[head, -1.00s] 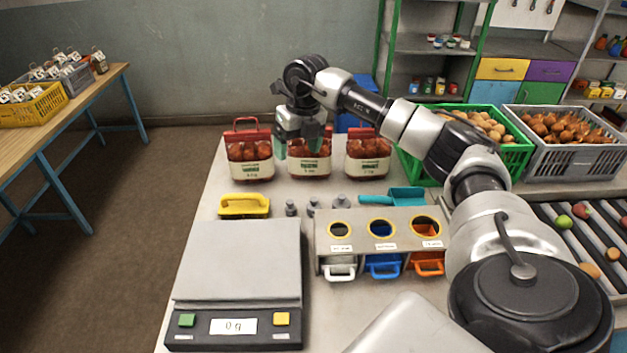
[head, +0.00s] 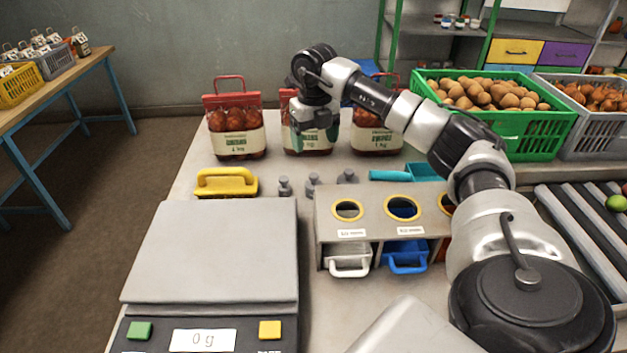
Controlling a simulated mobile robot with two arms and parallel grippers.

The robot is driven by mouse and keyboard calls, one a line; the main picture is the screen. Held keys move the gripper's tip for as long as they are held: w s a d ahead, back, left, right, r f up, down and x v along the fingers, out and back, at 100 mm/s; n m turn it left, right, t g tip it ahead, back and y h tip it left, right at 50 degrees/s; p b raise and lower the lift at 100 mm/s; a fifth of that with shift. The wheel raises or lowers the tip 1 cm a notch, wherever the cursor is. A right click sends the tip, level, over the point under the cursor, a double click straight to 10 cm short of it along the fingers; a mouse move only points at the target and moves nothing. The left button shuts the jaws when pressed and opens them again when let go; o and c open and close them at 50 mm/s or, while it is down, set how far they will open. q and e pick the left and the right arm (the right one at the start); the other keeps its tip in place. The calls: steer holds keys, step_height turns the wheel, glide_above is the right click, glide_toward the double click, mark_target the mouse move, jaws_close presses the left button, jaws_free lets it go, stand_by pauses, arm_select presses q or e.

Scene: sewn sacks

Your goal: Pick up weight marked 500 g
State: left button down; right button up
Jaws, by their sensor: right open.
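Three small grey knobbed weights stand in a row on the table behind the scale: a left one (head: 284,187), a middle one (head: 313,185) and a right one (head: 347,177). Their markings are too small to read, so I cannot tell which is 500 g. My right gripper (head: 314,136) is open and hangs beyond and above the weights, in front of the middle red sack. It is apart from the weights, and its fingertips are hard to make out. My left gripper is not in view.
A scale (head: 215,250) reading 0 g fills the front left. A yellow-handled tool (head: 226,183) lies left of the weights, a teal scoop (head: 420,172) right. A grey dispenser (head: 330,222) stands in front of them. Red-topped sacks (head: 237,133) stand behind.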

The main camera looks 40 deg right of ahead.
mark_target(314, 183)
step_height(314, 183, down, 4)
steer(key=shift+a+r+b, duration=0.1)
steer(key=shift+r+b, duration=0.15)
steer(key=shift+b, duration=0.6)
step_height(314, 183, down, 5)
steer(key=shift+f+p, duration=0.1)
steer(key=shift+p, duration=0.2)
steer(key=shift+f+p, duration=0.55)
steer(key=shift+f, duration=2.1)
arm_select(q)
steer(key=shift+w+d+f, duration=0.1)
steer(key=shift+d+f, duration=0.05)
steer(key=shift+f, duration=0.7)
arm_select(e)
steer(key=c, duration=1.3)
